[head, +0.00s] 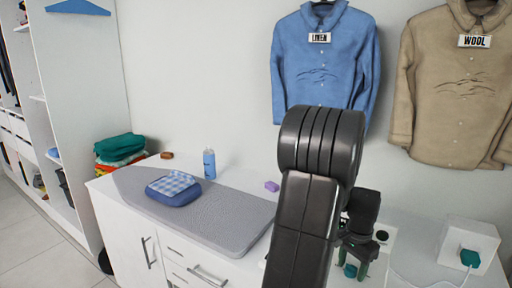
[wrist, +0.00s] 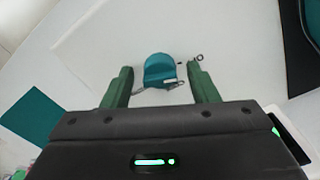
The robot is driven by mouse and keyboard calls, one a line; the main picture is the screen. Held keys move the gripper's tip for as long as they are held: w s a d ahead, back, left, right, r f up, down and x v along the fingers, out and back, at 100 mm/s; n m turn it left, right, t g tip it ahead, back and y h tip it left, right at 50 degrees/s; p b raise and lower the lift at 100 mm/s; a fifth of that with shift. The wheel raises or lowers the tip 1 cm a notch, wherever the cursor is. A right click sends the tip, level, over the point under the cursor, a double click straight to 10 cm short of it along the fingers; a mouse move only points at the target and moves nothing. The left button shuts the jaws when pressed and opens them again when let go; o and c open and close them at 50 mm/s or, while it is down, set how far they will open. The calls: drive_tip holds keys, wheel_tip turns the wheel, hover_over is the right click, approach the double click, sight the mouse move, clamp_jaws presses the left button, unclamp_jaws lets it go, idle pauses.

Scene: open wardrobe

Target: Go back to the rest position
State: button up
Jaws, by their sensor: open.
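My gripper (head: 350,267) points down over the white counter at the right, partly hidden behind my arm. It also shows in the wrist view (wrist: 159,72), with its two green fingers spread apart. A small teal object (wrist: 160,66) with a rounded top and small metal-looking bits lies between and beyond the fingers. A gap shows on both sides of it. I cannot tell its exact nature or its depth from the fingertips.
A white box (head: 468,243) with a teal plug (head: 470,258) is at right. Blue (head: 325,75) and beige shirts (head: 455,100) hang on the wall.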

drive_tip(key=shift+m, duration=1.4)
drive_tip(key=shift+r, duration=0.1)
